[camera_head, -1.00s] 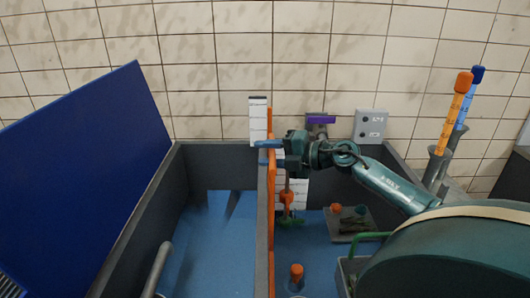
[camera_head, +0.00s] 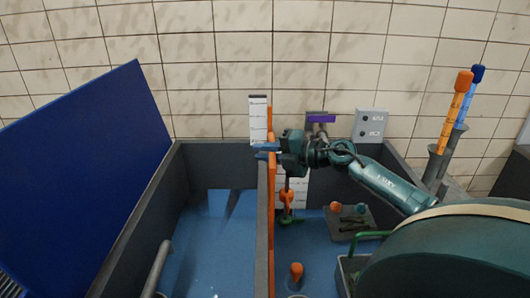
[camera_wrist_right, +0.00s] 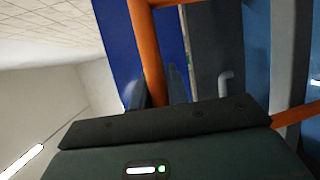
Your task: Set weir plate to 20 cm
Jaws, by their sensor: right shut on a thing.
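The weir plate shows as a thin orange upright (camera_head: 271,122) edge-on at the dividing wall between the two tank bays. Its orange bar also shows in the right wrist view (camera_wrist_right: 146,45). My right gripper (camera_head: 266,150) reaches in from the right and its blue fingers are shut on the orange bar near the top of the wall. A white graduated scale (camera_head: 258,118) stands on the back wall just left of the plate; its figures are too small to read. My left gripper is not in view.
The grey dividing wall (camera_head: 264,235) runs toward me. A blue panel (camera_head: 85,180) leans at the left. An orange-and-green valve (camera_head: 287,200), an orange knob (camera_head: 296,271) and a small tray (camera_head: 350,228) are in the right bay.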

